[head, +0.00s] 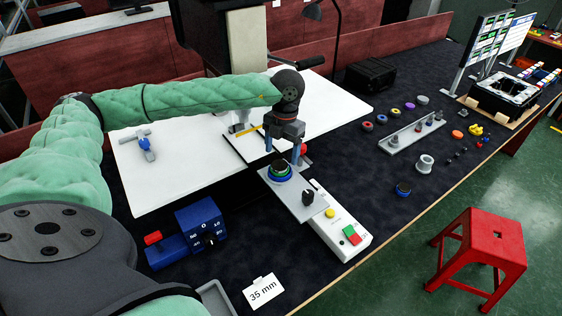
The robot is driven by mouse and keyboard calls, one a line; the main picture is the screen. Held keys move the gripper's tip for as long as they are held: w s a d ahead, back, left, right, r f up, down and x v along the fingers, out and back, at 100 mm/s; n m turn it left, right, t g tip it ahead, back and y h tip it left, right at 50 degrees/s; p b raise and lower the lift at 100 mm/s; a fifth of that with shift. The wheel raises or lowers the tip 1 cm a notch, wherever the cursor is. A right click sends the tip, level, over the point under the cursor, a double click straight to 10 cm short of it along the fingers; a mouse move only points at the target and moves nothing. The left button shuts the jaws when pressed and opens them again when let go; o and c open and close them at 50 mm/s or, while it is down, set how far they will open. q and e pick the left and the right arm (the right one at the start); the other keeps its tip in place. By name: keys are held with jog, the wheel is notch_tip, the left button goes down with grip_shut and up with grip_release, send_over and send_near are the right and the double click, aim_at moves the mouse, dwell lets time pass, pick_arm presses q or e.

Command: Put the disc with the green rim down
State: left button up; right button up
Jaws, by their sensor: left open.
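The disc with the green rim (280,171) has a dark top and sits at the upper end of a grey plate (306,211). A blue ring shows around or under its lower edge. My left gripper (283,156) points down just above the disc, its two fingers apart, with nothing visible held between them. I cannot tell whether a fingertip touches the disc. My right gripper is not in view.
A control box (342,232) with coloured buttons adjoins the plate. A blue dial box (201,228) stands at the left. Several rings and a grey rail (399,138) lie to the right. A red stool (480,248) stands on the floor. Dark mat is clear between box and rings.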

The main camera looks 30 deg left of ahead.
aim_at(282, 162)
pick_arm(q)
notch_tip(282, 162, up, 3)
jog(key=shift+w+r+b, duration=0.1)
jog(key=shift+w+b, duration=0.05)
jog(key=shift+b, duration=0.4)
jog(key=shift+r, duration=0.15)
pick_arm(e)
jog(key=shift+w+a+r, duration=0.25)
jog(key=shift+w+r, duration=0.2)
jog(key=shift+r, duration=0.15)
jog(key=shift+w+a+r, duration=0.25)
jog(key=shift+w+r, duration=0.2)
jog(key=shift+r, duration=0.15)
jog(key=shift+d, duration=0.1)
